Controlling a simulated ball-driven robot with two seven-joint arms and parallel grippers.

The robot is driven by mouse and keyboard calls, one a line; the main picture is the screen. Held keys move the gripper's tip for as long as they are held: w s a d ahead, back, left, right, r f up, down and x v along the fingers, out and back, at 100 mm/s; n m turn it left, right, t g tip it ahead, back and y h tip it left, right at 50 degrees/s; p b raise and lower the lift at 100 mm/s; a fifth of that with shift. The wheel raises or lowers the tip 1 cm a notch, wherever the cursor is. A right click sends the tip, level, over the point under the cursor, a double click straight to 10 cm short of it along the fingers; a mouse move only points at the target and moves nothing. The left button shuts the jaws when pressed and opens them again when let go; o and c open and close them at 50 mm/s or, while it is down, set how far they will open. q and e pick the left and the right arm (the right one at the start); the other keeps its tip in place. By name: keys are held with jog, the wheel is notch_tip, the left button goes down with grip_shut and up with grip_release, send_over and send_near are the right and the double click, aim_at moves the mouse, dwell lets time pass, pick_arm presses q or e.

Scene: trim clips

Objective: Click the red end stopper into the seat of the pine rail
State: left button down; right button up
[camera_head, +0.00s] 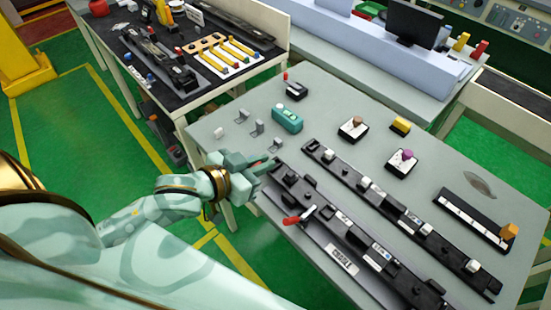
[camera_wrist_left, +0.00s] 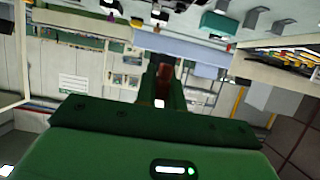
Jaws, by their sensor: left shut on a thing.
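My left gripper (camera_head: 268,163) is over the near-left edge of the grey table, by the left ends of the dark rails. It is shut on the red end stopper; in the left wrist view the dark red stopper (camera_wrist_left: 163,82) shows between the fingers. In the head view the fingers mostly hide it. Two long dark rails with clips lie on the table: a nearer rail (camera_head: 352,237) and a farther rail (camera_head: 377,197). I cannot tell which is the pine rail, and its seat is not clear. My right gripper is not in view.
A red-handled part (camera_head: 298,218) lies at the near rail. A teal block (camera_head: 288,120), small grey brackets (camera_head: 257,127), a purple-knobbed block (camera_head: 402,161) and a short dark strip (camera_head: 474,219) with an orange block stand on the table. Bare tabletop lies between them.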

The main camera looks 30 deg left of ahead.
pick_arm(q)
jog(key=w+f+b, duration=0.1)
jog(key=w+f, duration=0.2)
jog(key=w, duration=0.3)
jog(key=b, duration=0.3)
send_over(278, 163)
jog(key=f, duration=0.5)
jog(key=shift+s+d, duration=0.15)
jog(key=shift+s, duration=0.2)
jog(key=f, duration=0.1)
jog(key=f+b, duration=0.1)
jog(key=f, duration=0.2)
jog(key=shift+w, duration=0.3)
jog(key=c, duration=1.5)
grip_release()
